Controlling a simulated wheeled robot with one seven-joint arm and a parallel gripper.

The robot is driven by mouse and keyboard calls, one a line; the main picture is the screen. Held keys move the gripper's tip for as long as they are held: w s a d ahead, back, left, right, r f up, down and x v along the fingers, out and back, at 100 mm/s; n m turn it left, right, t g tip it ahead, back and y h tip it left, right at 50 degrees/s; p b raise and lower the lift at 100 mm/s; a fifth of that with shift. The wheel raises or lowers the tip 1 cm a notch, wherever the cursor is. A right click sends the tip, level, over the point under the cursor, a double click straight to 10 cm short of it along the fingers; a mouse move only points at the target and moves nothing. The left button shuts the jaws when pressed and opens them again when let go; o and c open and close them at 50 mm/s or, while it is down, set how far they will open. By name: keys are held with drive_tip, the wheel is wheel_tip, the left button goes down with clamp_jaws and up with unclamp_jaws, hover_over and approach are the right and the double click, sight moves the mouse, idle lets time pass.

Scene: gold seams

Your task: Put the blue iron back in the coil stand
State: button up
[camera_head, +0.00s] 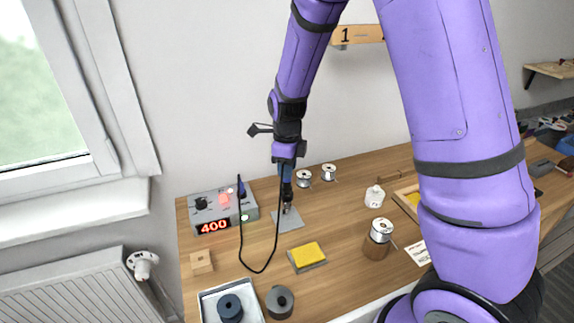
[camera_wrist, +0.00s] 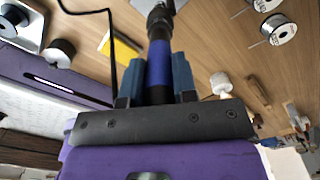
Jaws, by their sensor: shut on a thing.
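The blue iron (camera_wrist: 158,65) is held in my gripper (camera_wrist: 155,78), with its blue handle between the two fingers in the wrist view. Its dark front end points away from my gripper. In the head view my gripper (camera_head: 286,170) hangs above a grey plate (camera_head: 290,222) and the iron points down toward it. A small dark and metallic shape (camera_head: 288,207), possibly the coil stand, shows at the iron's lower end over the plate. I cannot tell whether the tip is inside it or only near it. A black cable loops from the iron over the bench.
A grey station (camera_head: 213,212) reading 400 stands left of the plate. A yellow sponge (camera_head: 307,253) lies in front. Two wire spools (camera_head: 303,178) stand behind. A white tray (camera_head: 257,300) is front left.

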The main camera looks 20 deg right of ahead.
drive_tip(key=shift+f, duration=0.8)
drive_tip(key=o, duration=1.5)
drive_tip(key=shift+r, duration=0.15)
drive_tip(key=shift+r, duration=3.35)
drive_tip(key=shift+r, duration=0.1)
